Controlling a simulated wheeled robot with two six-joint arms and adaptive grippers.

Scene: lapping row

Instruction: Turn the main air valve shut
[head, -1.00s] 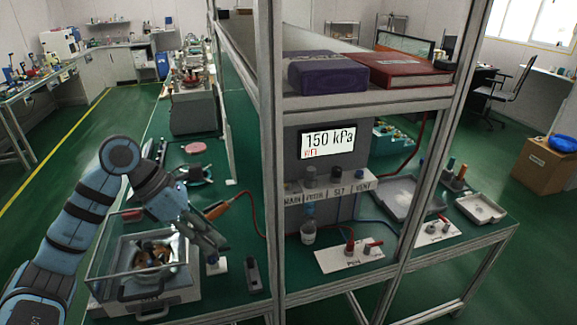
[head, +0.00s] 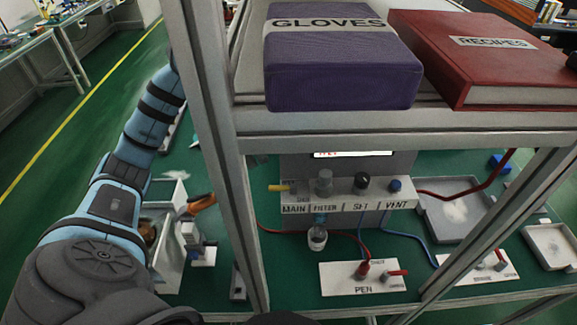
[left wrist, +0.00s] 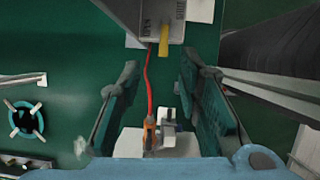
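The main air valve is at the left end of the grey valve block (head: 345,207), above the MAIN label. Its yellow lever (head: 279,188) sticks out to the left. In the left wrist view the yellow lever (left wrist: 164,42) lies ahead of the fingers, beyond the gap between them, and touches neither. My left gripper (left wrist: 160,63) is open and empty. In the head view the left arm reaches up behind the rack post, and the gripper is not clearly visible there. My right gripper is in neither view.
The rack post (head: 215,150) and the shelf with the purple gloves box (head: 340,70) and red book (head: 480,60) stand close. The shelf nearly hides the pressure display (head: 352,154). A PEN plate (head: 360,280) lies below the block. A red hose (left wrist: 148,85) runs under the gripper.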

